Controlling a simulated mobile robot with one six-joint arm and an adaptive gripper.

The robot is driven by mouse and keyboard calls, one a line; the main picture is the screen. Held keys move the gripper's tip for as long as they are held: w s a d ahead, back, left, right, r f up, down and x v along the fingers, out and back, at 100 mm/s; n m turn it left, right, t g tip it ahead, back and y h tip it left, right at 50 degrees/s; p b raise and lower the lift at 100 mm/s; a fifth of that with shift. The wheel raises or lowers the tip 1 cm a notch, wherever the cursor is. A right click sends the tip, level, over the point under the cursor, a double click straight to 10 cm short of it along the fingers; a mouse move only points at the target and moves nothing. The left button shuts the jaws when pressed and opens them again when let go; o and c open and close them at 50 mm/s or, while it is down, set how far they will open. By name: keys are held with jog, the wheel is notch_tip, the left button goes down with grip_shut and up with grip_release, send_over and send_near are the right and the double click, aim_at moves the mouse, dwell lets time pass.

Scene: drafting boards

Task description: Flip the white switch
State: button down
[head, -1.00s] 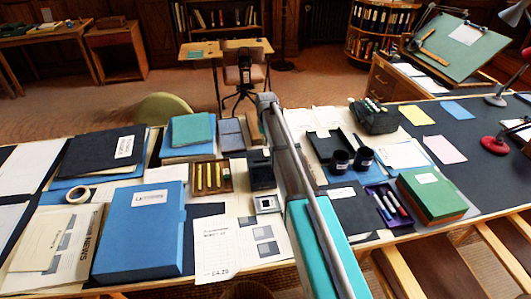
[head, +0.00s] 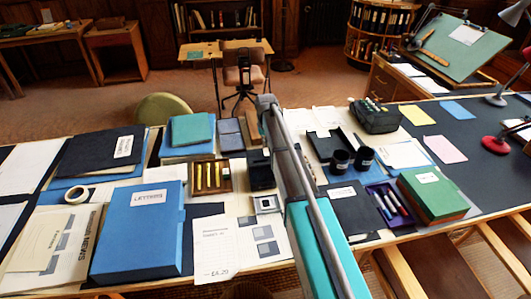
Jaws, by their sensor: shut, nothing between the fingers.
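A small pale square plate with a grey middle (head: 266,204) lies on the table just left of my arm. It looks like the white switch, but it is too small to tell which way its rocker is tipped. My arm reaches from the bottom right up over the table, and its far end is above the table's back part. I cannot make out my gripper's fingers; they seem hidden behind the arm.
A black object (head: 261,171) stands behind the plate, partly covered by my arm. A wooden tray with yellow sticks (head: 210,178) and a blue box (head: 138,230) are left. Black cups (head: 339,161), a purple tray (head: 387,204) and a green box (head: 432,195) are right.

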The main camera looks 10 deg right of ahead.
aim_at(266, 149)
jog(key=shift+f+b, duration=0.85)
dwell(0.7)
jog(key=shift+r, duration=0.15)
jog(key=shift+r+p, duration=3.4)
jog(key=shift+p, duration=0.2)
jog(key=s, duration=3.3)
jog(key=shift+s+a, duration=0.15)
